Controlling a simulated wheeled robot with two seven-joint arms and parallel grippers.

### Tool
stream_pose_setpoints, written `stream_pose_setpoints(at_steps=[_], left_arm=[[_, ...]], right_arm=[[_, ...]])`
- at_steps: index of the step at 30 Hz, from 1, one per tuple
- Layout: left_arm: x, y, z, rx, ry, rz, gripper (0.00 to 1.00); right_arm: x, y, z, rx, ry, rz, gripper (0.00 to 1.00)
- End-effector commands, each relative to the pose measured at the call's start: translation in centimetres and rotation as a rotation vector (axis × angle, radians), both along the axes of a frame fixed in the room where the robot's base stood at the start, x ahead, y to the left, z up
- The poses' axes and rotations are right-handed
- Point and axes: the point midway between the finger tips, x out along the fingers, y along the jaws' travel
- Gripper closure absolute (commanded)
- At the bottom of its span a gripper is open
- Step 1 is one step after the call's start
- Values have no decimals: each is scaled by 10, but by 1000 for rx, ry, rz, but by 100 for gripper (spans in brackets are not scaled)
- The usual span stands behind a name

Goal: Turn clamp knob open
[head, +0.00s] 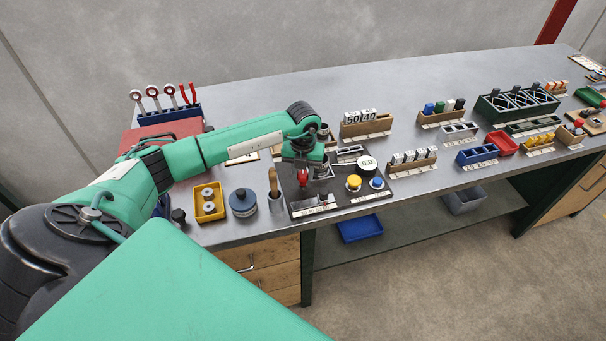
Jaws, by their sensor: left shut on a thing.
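My left gripper (304,164) reaches in from the left and points down over a dark fixture board (336,205) at the front edge of the bench. It is shut on a small part of the fixture, which looks like the clamp knob; the wrist hides most of the grip. A red piece (303,178) shows just below the gripper, and I cannot tell whether it belongs to the knob. On the same board are a round dial reading 0.0 (367,164), a yellow button (354,183) and a blue button (377,183). My right gripper is out of view.
Left of the board stand a cup with a wooden-handled tool (274,189), a blue-grey round container (243,202) and a yellow tray (209,203). A tool rack (168,115) stands at the back left. Several labelled holders and bins fill the right.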

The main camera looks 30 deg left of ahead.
Motion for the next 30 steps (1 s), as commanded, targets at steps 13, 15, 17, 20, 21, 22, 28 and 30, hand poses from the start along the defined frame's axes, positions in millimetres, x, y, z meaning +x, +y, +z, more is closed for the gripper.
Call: stream_pose_setpoints(at_steps=[13,15,17,20,21,22,28,30], left_arm=[[0,0,0,1,-2,422,92],[0,0,0,0,-2,484,92],[1,0,0,0,-2,536,92],[1,0,0,0,-2,614,92],[1,0,0,0,-2,642,92],[1,0,1,0,-2,662,92],[1,0,1,0,-2,769,92],[1,0,1,0,-2,795,92]], right_arm=[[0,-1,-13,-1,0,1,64],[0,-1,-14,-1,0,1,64],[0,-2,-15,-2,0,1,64],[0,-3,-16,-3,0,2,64],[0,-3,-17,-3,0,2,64],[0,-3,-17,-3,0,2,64],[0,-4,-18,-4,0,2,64],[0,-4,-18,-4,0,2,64]])
